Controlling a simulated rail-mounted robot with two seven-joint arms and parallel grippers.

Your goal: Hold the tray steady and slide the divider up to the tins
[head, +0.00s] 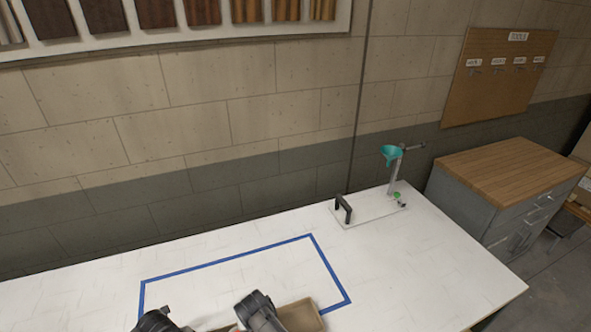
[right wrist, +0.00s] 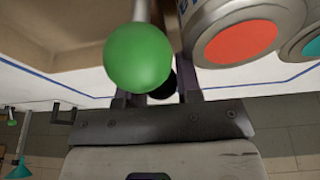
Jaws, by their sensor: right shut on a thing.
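The brown tray (head: 304,315) shows only in part at the bottom of the head view, inside the blue outline, mostly behind my arms. In the right wrist view the tray (right wrist: 60,35) fills the top left. A green ball knob (right wrist: 137,57) sits at the jaws of my right gripper (right wrist: 160,98), which is shut on it; I take it as the divider's knob. The divider's plate is hard to make out. A tin with a red lid (right wrist: 236,47) and one with a teal lid (right wrist: 312,47) stand to the right. My left gripper (head: 158,321) is cut off by the head view's bottom edge.
Blue tape (head: 230,257) marks a rectangle on the white table (head: 420,270). At the back right stand a plate with a black handle (head: 344,208) and a post with a teal funnel (head: 391,154). The table's right side is clear. A wooden-topped cabinet (head: 510,165) stands beyond.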

